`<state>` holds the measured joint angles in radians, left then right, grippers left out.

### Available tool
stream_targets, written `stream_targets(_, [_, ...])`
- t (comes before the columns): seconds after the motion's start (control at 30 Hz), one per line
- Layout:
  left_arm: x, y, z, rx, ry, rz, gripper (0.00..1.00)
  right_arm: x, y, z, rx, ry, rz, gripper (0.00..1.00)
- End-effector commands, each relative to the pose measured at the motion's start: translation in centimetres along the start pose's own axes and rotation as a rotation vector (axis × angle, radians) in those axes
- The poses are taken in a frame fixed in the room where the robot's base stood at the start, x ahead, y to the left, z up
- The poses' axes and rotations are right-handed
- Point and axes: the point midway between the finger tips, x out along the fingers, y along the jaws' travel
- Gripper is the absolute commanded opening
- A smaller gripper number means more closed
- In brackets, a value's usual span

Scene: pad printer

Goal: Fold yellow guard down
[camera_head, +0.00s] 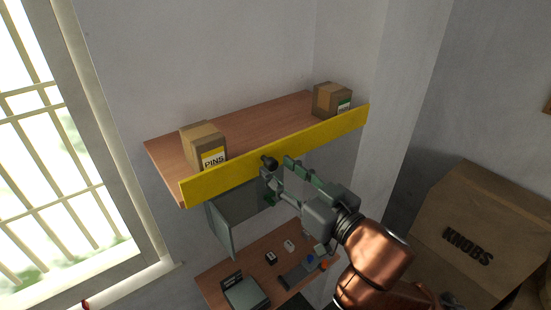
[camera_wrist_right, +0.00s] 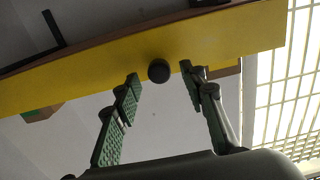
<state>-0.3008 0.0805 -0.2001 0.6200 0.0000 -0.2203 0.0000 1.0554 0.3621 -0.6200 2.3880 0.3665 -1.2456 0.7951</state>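The yellow guard (camera_head: 300,146) is a long flat strip standing upright along the front edge of a wooden shelf. It also spans the top of the right wrist view (camera_wrist_right: 225,35). A round black knob (camera_head: 268,161) sticks out of the guard's face near its middle; in the right wrist view the knob (camera_wrist_right: 159,71) shows just beyond and between the fingertips. My right gripper (camera_head: 279,167) is open in front of the guard, with its two green-padded fingers (camera_wrist_right: 162,79) spread on either side of the knob's line. I cannot tell whether either finger touches it. My left gripper is not in view.
The wooden shelf (camera_head: 165,150) carries a PINS box (camera_head: 204,147) at left and another box (camera_head: 331,99) at right. Below is a wooden work surface (camera_head: 212,275) with small devices. A large KNOBS box (camera_head: 480,215) stands at right; a barred window is at left.

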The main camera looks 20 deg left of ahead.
Motion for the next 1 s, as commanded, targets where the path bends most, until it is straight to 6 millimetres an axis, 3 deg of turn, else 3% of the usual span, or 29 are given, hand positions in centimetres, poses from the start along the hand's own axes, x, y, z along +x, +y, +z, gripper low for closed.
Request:
stream_targets(0.2, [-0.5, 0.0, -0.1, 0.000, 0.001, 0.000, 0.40, 1.8, 0.0, -0.1, -0.001, 0.001, 0.000, 0.39])
stream_targets(0.5, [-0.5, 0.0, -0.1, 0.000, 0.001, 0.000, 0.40, 2.1, 0.0, 0.0, -0.001, 0.001, 0.000, 0.39])
stream_targets(1.0, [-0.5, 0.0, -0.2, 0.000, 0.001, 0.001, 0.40, 2.0, 0.0, 0.0, -0.001, 0.001, 0.000, 0.05])
